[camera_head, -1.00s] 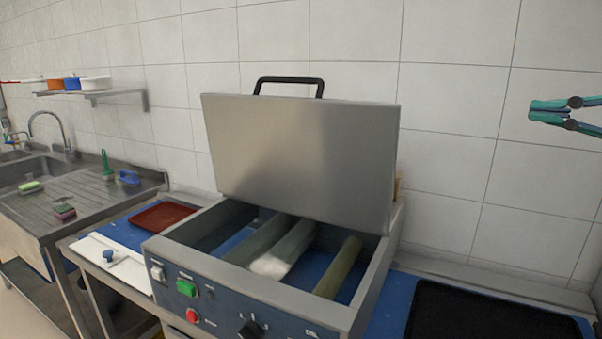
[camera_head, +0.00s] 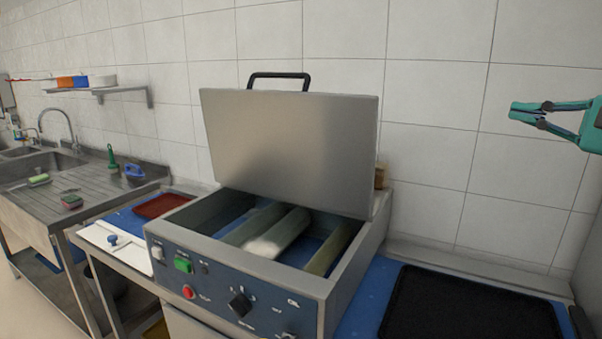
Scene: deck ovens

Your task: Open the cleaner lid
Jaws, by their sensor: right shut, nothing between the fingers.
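The cleaner (camera_head: 235,290) is a grey box with a blue front panel carrying green, red and black controls. Its metal lid (camera_head: 290,145) stands raised and leans back, with a black handle (camera_head: 279,75) at its top edge. Rollers (camera_head: 278,234) show inside the open box. My right gripper (camera_head: 514,112) is teal, at the upper right in front of the tiled wall. It is shut and empty, well apart from the lid. My left gripper is out of view.
A black tray (camera_head: 470,305) lies on the blue worktop at the right. A red tray (camera_head: 162,206) and a white board (camera_head: 118,246) lie left of the cleaner. A steel sink counter (camera_head: 80,190) stands further left, under a wall shelf (camera_head: 95,90).

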